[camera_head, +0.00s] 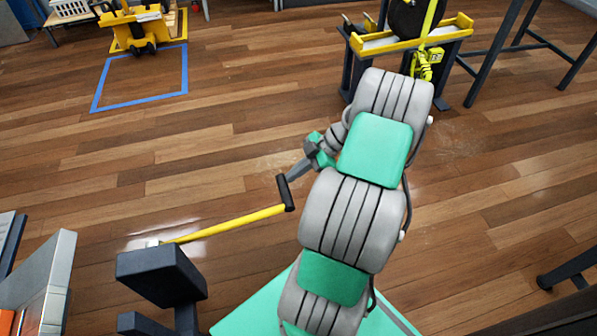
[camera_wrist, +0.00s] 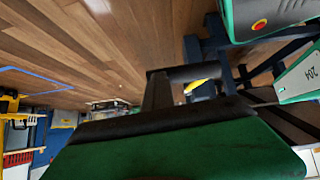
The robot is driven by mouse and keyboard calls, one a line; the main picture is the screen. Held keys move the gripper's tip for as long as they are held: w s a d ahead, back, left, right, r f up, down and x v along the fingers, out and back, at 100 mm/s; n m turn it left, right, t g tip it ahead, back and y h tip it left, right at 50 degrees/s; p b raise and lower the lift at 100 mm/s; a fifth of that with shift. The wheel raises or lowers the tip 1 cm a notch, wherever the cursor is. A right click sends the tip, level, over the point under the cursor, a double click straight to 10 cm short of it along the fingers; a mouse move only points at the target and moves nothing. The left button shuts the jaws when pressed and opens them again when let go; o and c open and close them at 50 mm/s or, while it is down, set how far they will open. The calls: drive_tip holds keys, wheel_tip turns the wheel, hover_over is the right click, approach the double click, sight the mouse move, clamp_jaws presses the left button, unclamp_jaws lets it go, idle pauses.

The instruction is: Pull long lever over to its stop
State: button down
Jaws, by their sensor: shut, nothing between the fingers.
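The long lever has a yellow bar (camera_head: 235,222) rising from a dark post (camera_head: 160,272) at the lower left to a black crossbar handle (camera_head: 285,193). In the wrist view the black handle (camera_wrist: 200,72) lies across just beyond my fingers, with a bit of yellow bar (camera_wrist: 200,86) behind it. My gripper (camera_head: 292,176) is shut and empty, its fingertips right at the handle's upper end in the head view. In the wrist view my gripper (camera_wrist: 158,82) reaches up to the handle's left part. I cannot tell whether they touch. My green gripper housing hides much of the lever there.
A yellow-topped stand with a black wheel (camera_head: 412,18) is at the back right. A yellow machine (camera_head: 140,30) stands behind a blue floor outline (camera_head: 140,78) at the back left. A grey panel (camera_head: 45,285) is at the lower left. The wooden floor between is clear.

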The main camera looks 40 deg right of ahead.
drive_tip(key=shift+s+a+f, duration=0.25)
drive_tip(key=shift+a+f, duration=0.05)
drive_tip(key=shift+f, duration=0.4)
drive_tip(key=shift+s+a+f, duration=0.2)
drive_tip(key=shift+a+f, duration=0.05)
drive_tip(key=shift+f, duration=0.4)
drive_tip(key=shift+r, duration=0.1)
drive_tip(key=r+p, duration=0.1)
drive_tip(key=w+r+p, duration=0.1)
drive_tip(key=r+p, duration=0.1)
drive_tip(key=w+d+r+p, duration=0.1)
drive_tip(key=shift+r, duration=0.25)
drive_tip(key=s+d+f+p, duration=0.1)
drive_tip(key=s+d+f, duration=0.1)
drive_tip(key=s+d, duration=0.3)
drive_tip(key=shift+s+d, duration=0.15)
drive_tip(key=shift+d, duration=1.85)
